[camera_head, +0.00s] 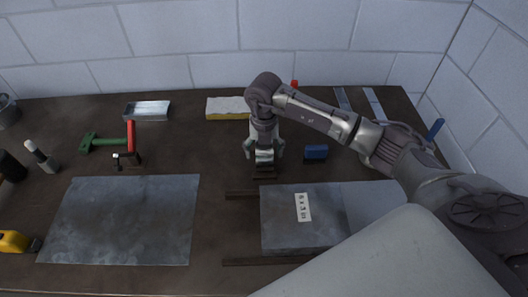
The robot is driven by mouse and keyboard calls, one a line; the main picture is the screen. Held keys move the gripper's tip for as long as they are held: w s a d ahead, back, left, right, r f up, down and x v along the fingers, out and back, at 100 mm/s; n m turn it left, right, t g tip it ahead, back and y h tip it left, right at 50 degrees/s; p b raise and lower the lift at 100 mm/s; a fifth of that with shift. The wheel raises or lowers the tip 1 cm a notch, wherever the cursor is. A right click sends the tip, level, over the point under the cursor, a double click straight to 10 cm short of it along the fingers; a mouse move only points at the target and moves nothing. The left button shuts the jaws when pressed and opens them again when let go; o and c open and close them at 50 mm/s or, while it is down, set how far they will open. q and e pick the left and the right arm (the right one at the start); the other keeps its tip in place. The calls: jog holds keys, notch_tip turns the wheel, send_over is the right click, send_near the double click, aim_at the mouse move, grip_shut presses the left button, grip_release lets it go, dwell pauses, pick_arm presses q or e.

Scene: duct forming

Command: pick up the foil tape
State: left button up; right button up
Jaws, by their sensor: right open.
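My right gripper (264,156) points down over the middle of the bench, with its fingers spread. A small silvery shape shows between and just below the fingers. I cannot tell whether it is the foil tape or part of the gripper, nor whether the fingers touch it. No other foil tape can be made out clearly. My left gripper is not in view.
A blue block (315,153) sits just right of the gripper. A yellow-and-white block (228,107) and a silver tray-like piece (147,111) lie behind. Sheet metal (123,220) lies front left; a labelled metal sheet (283,228) lies in front. Red-and-green tools (131,137) are left.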

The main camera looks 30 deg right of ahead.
jog(key=shift+r, duration=0.1)
jog(key=c, duration=1.4)
